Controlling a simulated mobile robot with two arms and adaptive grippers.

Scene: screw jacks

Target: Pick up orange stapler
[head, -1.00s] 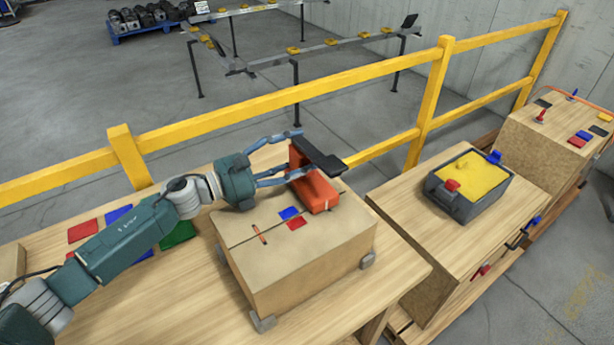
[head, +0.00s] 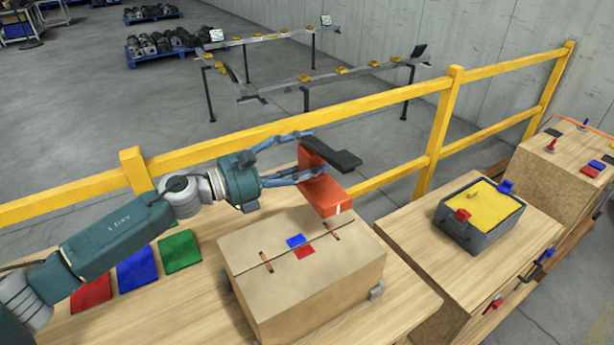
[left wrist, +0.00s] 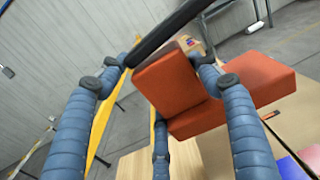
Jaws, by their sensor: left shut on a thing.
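The orange stapler (head: 323,192) has an orange body and a black arm. In the head view my left gripper (head: 302,160) is shut on it and holds it raised above the far right part of the cardboard box (head: 300,285). In the left wrist view the stapler (left wrist: 170,80) sits between the blue fingers of the left gripper (left wrist: 163,88), with the black part across the top. My right gripper is not in view.
A yellow railing (head: 400,90) runs behind the table. Red and blue pieces (head: 305,252) lie on the box. Red, blue and green pads (head: 180,250) lie left of it. A grey bin with yellow contents (head: 470,237) stands on the wooden block at right.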

